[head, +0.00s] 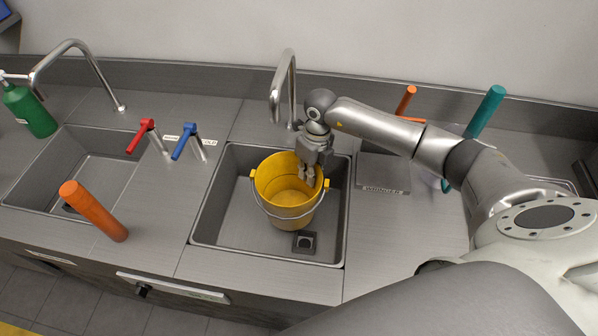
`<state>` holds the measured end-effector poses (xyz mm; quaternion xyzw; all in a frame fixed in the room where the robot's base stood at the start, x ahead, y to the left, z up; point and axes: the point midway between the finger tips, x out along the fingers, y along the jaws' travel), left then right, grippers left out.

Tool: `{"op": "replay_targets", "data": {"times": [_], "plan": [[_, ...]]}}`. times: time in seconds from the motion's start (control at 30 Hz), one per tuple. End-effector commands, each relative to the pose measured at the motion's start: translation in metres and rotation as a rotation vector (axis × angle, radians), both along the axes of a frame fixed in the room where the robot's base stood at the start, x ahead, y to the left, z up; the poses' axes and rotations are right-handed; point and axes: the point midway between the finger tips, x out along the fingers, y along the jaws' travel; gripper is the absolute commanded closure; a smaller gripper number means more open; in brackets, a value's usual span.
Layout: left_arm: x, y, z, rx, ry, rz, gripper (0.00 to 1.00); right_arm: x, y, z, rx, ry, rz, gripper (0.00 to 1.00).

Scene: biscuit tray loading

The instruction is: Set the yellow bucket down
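The yellow bucket (287,213) is upright inside the middle sink (222,220). Its wire handle hangs down over its front side. I cannot tell whether its base touches the sink floor. My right gripper (307,176) reaches down from above at the bucket's far right rim. Its pale fingertips are close together and show against the inside of the bucket. I cannot tell whether they pinch the bucket's wall. My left gripper is not in view.
A square drain (305,242) lies in front of the bucket. A red lever (141,136), a blue lever (184,141) and a curved tap (284,82) stand around the sink. An orange cylinder (92,210) leans over the left sink's front edge. A green bottle (31,112) stands far left.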

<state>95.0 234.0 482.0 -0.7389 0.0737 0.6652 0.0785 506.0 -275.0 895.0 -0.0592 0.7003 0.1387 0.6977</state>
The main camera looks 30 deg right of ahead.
Motion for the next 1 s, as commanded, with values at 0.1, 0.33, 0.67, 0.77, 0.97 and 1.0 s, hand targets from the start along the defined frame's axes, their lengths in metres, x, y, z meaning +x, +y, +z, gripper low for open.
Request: {"op": "replay_targets", "data": {"times": [0.1, 0.33, 0.67, 0.77, 0.97, 1.0], "plan": [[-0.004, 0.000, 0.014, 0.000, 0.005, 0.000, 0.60, 0.012, 0.018, 0.006, 0.005, 0.000, 0.002, 1.00], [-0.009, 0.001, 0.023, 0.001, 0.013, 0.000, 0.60, 0.016, 0.022, -0.009, 0.001, 0.001, 0.000, 1.00], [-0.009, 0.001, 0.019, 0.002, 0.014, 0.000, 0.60, 0.016, 0.022, -0.014, 0.000, 0.000, 0.001, 1.00], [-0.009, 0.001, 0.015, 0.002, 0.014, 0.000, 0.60, 0.016, 0.022, -0.017, 0.000, 0.000, 0.001, 1.00], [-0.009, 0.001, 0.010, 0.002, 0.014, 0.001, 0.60, 0.016, 0.022, -0.023, 0.000, 0.000, 0.000, 1.00], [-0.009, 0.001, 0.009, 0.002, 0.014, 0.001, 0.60, 0.016, 0.022, -0.024, 0.001, 0.000, 0.000, 1.00]]}}
